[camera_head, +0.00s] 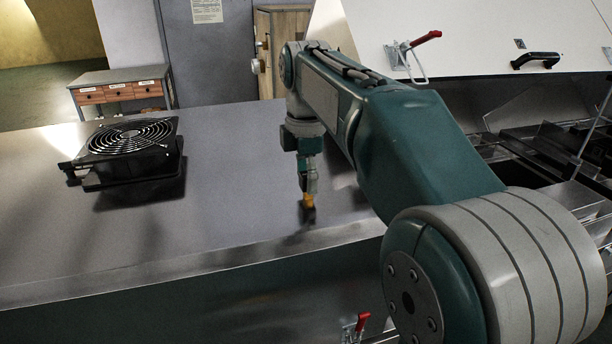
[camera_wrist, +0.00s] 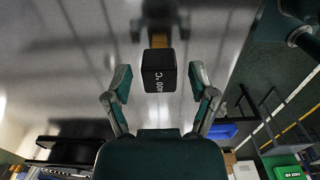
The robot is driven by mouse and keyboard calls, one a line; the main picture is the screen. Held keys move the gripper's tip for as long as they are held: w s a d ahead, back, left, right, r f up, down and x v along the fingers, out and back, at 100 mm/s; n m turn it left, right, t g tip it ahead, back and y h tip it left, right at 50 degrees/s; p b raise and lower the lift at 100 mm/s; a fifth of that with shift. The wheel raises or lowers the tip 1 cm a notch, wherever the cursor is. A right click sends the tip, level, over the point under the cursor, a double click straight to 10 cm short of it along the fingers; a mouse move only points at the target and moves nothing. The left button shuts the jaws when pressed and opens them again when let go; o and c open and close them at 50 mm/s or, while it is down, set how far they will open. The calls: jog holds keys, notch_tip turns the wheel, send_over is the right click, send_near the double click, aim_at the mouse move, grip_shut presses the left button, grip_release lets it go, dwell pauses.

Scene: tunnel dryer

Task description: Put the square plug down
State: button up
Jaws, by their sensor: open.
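The square plug shows in the wrist view as a black block (camera_wrist: 159,71) marked "400 °C", with an orange end (camera_wrist: 159,41) pointing away from my gripper. My gripper (camera_wrist: 160,75) is open around it, with a gap between each finger and the block. In the head view my gripper (camera_head: 308,180) points down over the metal table (camera_head: 230,215). The plug's orange end (camera_head: 309,201) shows below the fingers, at or very near the tabletop. Exact contact is hard to tell. The black part is mostly hidden by the fingers there.
A black fan unit (camera_head: 130,150) sits on the table at left. The tabletop between it and my gripper is clear. The table's front edge runs below my gripper. An open white lid with a red-handled clamp (camera_head: 425,38) and metal trays stand at right.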

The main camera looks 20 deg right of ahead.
aim_at(307, 175)
notch_tip(307, 175, up, 12)
dwell(0.7)
jog(key=s+f+m+t, duration=0.5)
jog(key=s+f+m, duration=1.3)
jog(key=s+f, duration=0.3)
notch_tip(307, 175, down, 2)
jog(key=shift+a+f+t, duration=0.1)
jog(key=shift+a+t, duration=0.05)
jog(key=shift+t, duration=0.15)
jog(key=shift+c, duration=0.3)
